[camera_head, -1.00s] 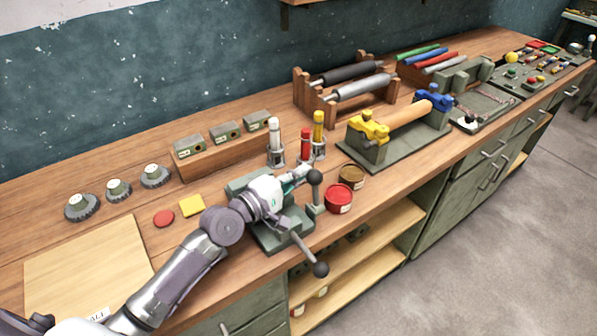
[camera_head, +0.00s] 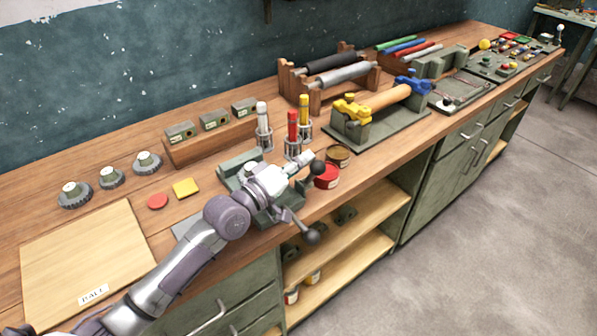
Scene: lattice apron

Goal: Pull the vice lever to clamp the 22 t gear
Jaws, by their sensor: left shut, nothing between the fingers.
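The grey-green vice (camera_head: 238,160) stands on the bench near the front edge, mostly hidden behind my left arm. One dark ball knob (camera_head: 318,168) is at my left gripper's tip and overlaps the red tin in the picture. A second dark ball (camera_head: 311,235) ends a bar hanging over the bench front. My left gripper (camera_head: 306,162) is shut with nothing held, touching or very close to the upper knob. A pale round part (camera_head: 251,169) shows at the vice; I cannot tell whether it is the 22 t gear. My right gripper is out of view.
Three gears (camera_head: 111,178) stand at the left back, near a red disc (camera_head: 157,201) and yellow square (camera_head: 186,188). A red tin (camera_head: 327,180) and a brown tin (camera_head: 338,155) stand right of the vice. Upright holders (camera_head: 264,138) stand behind. A wooden board (camera_head: 85,250) lies front left.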

